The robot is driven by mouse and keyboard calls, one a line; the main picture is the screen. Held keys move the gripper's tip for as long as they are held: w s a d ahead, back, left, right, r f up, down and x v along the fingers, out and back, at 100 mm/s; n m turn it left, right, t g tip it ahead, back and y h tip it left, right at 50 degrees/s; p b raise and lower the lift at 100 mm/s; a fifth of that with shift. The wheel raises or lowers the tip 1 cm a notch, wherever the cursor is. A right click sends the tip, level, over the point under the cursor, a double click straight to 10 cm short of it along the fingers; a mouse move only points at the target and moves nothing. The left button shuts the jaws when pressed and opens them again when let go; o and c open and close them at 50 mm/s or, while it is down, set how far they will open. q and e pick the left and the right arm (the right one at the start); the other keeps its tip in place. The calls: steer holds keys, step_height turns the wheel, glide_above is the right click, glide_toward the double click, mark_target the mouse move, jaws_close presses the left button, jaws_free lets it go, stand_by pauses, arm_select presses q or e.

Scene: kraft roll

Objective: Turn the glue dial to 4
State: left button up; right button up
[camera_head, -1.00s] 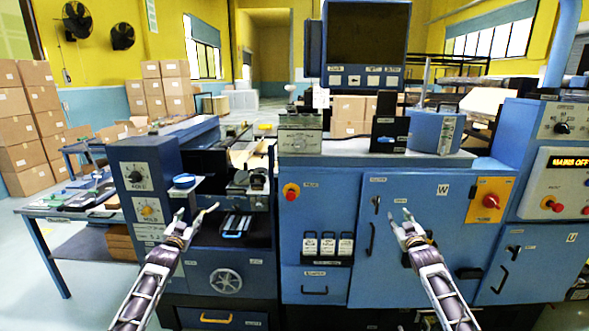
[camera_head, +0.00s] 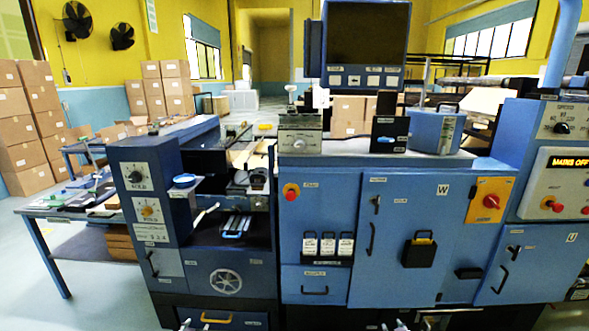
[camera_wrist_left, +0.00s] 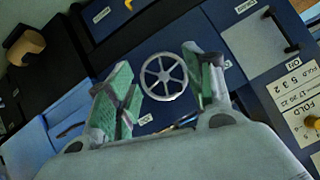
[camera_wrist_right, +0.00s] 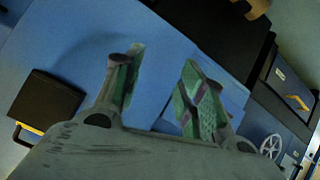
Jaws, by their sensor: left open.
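A black dial (camera_head: 136,176) sits on a white plate high on the blue column at the left of the machine. Its caption is too blurred to read surely, so I cannot tell if it is the glue dial or where it points. Below it is a yellow dial (camera_head: 147,211), also in the left wrist view (camera_wrist_left: 312,122) beside a plate reading FOLD. My left gripper (camera_wrist_left: 160,85) is open and empty, facing a handwheel (camera_wrist_left: 163,77). My right gripper (camera_wrist_right: 155,88) is open and empty before a blue panel. Both grippers barely show at the head view's bottom edge.
Another black knob (camera_head: 561,128) is on the right control panel, above a MAINS OFF display (camera_head: 568,161). Red knobs (camera_head: 291,193) and door handles stick out of the front. A black holder (camera_head: 419,250) is on the right door. A table (camera_head: 45,212) stands at the left.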

arm_select(q)
steer(key=s+d+f+g, duration=0.2)
steer(key=s+f+g, duration=0.3)
steer(key=s+f, duration=1.9)
arm_select(e)
steer(key=s+a+f+g, duration=0.2)
steer(key=s+f+g, duration=0.3)
steer(key=s+f, duration=1.9)
arm_select(q)
steer(key=s+d+f+g, duration=0.1)
steer(key=s+f, duration=0.2)
steer(key=s, duration=0.8)
steer(key=s+d+f+g, duration=0.1)
steer(key=s+f+g, duration=0.1)
steer(key=s, duration=0.9)
steer(key=s+d+f+g, duration=0.1)
steer(key=s+f, duration=0.3)
steer(key=s, duration=0.8)
steer(key=shift+g, duration=0.5)
arm_select(e)
steer(key=s+a+f+g, duration=0.1)
steer(key=s+f, duration=0.2)
steer(key=s, duration=0.8)
steer(key=s+a+f+g, duration=0.1)
steer(key=s+f+g, duration=0.1)
steer(key=s, duration=0.9)
steer(key=s+a+f+g, duration=0.1)
steer(key=s+f, duration=0.3)
steer(key=s, duration=0.8)
steer(key=shift+g, duration=0.5)
